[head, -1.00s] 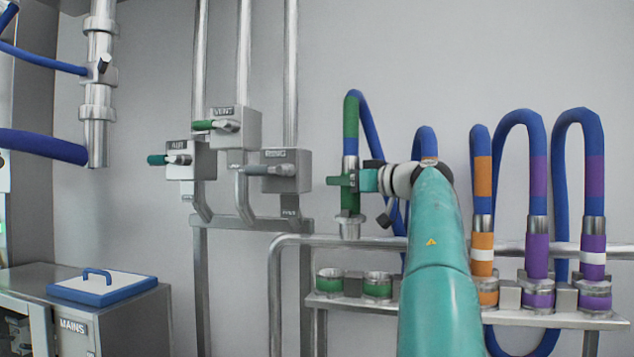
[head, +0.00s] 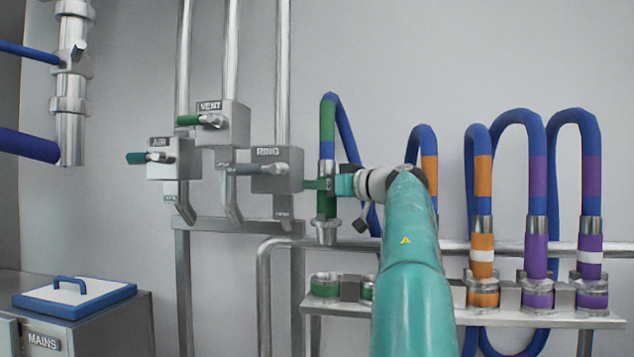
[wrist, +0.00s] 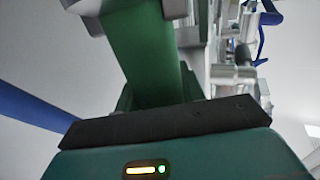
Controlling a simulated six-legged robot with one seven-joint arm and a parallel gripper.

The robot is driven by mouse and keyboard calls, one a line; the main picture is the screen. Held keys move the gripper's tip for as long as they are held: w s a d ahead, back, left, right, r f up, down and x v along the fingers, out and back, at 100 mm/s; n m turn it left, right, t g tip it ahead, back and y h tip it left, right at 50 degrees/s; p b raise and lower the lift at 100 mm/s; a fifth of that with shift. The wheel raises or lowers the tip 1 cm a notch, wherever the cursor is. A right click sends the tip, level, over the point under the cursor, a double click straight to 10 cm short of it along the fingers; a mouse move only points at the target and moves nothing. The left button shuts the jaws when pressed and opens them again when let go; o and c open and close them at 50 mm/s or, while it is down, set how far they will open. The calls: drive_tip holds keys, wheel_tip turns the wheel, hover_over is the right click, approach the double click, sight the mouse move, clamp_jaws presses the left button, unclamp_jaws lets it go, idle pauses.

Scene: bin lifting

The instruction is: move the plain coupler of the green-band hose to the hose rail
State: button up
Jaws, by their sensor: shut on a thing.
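The green coupler (head: 326,204) of the green-band hose is plain, with no white band on it. It hangs upright with its silver end down, in the air above the hose rail (head: 345,308). Its blue hose (head: 345,131) with a green band (head: 327,125) loops up and back behind my arm. My gripper (head: 327,184) is shut on the coupler from the right. In the wrist view, the green coupler (wrist: 152,55) stands at the dark jaw edge. The left green-ringed socket (head: 325,285) appears empty and lies below the coupler in the picture; depth is unclear.
A second green-ringed socket (head: 367,290) is partly hidden by my arm. An orange coupler (head: 482,262) and two purple couplers (head: 536,255) (head: 590,258) stand on the rail at right. A horizontal pipe (head: 350,243) runs behind. Valve boxes (head: 278,180) stand at left.

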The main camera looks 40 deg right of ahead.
sight(321, 216)
drive_tip(key=shift+s+a+f, duration=0.1)
drive_tip(key=shift+s+f, duration=0.1)
drive_tip(key=shift+f, duration=0.95)
drive_tip(key=shift+w+f, duration=0.25)
drive_tip(key=shift+f, duration=0.2)
drive_tip(key=shift+s+f, duration=0.15)
drive_tip(key=shift+f, duration=0.55)
drive_tip(key=shift+w+r, duration=0.1)
drive_tip(key=shift+w, duration=0.1)
drive_tip(key=shift+s+r, duration=0.15)
drive_tip(key=shift+r, duration=0.05)
drive_tip(key=shift+f, duration=0.1)
drive_tip(key=shift+f, duration=1.5)
